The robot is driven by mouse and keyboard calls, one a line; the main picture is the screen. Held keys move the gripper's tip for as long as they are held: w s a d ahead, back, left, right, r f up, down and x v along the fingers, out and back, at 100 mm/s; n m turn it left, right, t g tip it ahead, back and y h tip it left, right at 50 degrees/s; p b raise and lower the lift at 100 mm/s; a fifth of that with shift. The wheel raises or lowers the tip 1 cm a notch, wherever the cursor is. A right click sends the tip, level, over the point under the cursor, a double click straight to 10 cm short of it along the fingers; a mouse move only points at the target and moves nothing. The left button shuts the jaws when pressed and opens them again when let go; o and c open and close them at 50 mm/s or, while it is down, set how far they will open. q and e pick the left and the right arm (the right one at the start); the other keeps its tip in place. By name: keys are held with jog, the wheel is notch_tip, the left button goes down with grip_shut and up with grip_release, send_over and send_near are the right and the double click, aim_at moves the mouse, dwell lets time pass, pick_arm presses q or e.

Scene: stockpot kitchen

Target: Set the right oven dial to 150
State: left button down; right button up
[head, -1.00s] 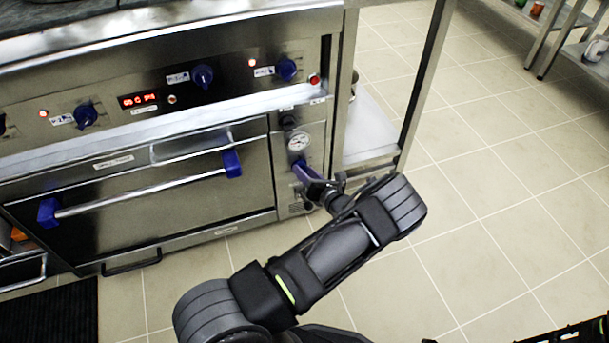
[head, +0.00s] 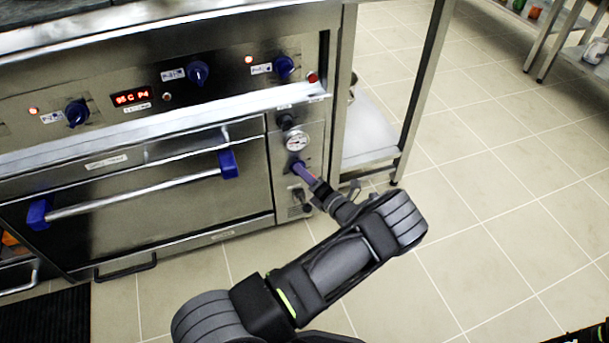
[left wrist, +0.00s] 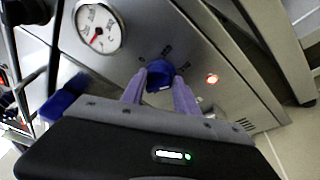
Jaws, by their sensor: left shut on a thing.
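A blue dial (left wrist: 160,73) is on the steel panel to the right of the oven door, below a round gauge. My left gripper (left wrist: 160,79) is shut on this dial, with one purple finger on each side of it. In the head view, my left gripper (head: 300,168) reaches the panel from the lower right and hides most of the dial. My right gripper is not in view.
The round gauge (head: 297,142) sits just above the gripper. The oven door handle (head: 140,190) has blue ends. Several blue knobs, one of them at the right (head: 285,66), and a red display (head: 132,97) are on the upper panel. Tiled floor (head: 500,220) is clear at the right.

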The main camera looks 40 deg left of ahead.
pick_arm(q)
jog(key=c, duration=0.9)
grip_release()
jog(key=shift+d, duration=0.1)
jog(key=p+v, duration=0.2)
jog(key=v, duration=0.5)
jog(key=shift+s+d, duration=0.15)
jog(key=shift+d, duration=0.2)
jog(key=shift+r, duration=0.1)
